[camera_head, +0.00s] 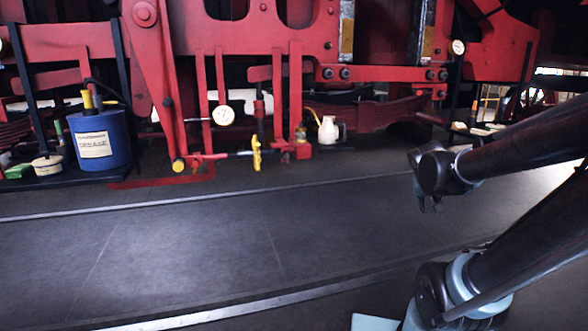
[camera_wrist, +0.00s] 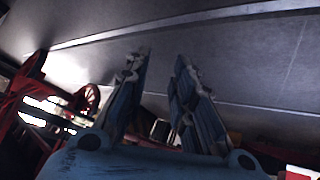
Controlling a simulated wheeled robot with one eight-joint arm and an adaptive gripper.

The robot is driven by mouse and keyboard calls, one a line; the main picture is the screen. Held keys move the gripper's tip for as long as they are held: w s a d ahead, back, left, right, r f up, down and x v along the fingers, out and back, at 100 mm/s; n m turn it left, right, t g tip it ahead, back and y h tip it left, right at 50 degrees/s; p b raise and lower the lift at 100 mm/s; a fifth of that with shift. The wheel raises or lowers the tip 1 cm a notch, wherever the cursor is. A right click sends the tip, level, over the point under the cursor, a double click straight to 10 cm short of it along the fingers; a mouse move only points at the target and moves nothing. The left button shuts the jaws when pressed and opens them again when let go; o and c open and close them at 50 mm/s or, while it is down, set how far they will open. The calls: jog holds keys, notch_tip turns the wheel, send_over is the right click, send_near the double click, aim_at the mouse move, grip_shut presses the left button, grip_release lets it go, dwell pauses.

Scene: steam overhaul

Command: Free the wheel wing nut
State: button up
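A small yellow fitting (camera_head: 256,153), which looks like the wing nut, stands upright on a thin horizontal bar low on the red frame in the head view. Its exact shape is too small to make out. My gripper (camera_head: 430,203) hangs at the right of the head view, well to the right of the yellow fitting and apart from it. In the wrist view its two fingers (camera_wrist: 163,60) are spread with nothing between them. I cannot make out the yellow fitting in the wrist view.
The red locomotive frame (camera_head: 230,45) spans the back, with a white dial gauge (camera_head: 223,115) near the bar. A blue grease bucket (camera_head: 100,138) stands on a dark tray at left. A white oil can (camera_head: 328,130) stands right of the bar. The dark floor (camera_head: 200,245) in front is clear.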

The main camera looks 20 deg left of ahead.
jog(key=w+a+r+n+t+y, duration=0.1)
jog(key=w+a+r+t, duration=0.2)
jog(key=w+a, duration=0.6)
jog(key=w+a+r+n+t+y, duration=0.1)
jog(key=w+a+r+t, duration=0.3)
jog(key=w+a, duration=0.6)
jog(key=n+t+y, duration=0.1)
jog(key=n+y, duration=0.4)
jog(key=y, duration=0.5)
send_near(288, 158)
jog(key=shift+x, duration=3.15)
jog(key=shift+w+f, duration=0.15)
jog(key=shift+x, duration=1.5)
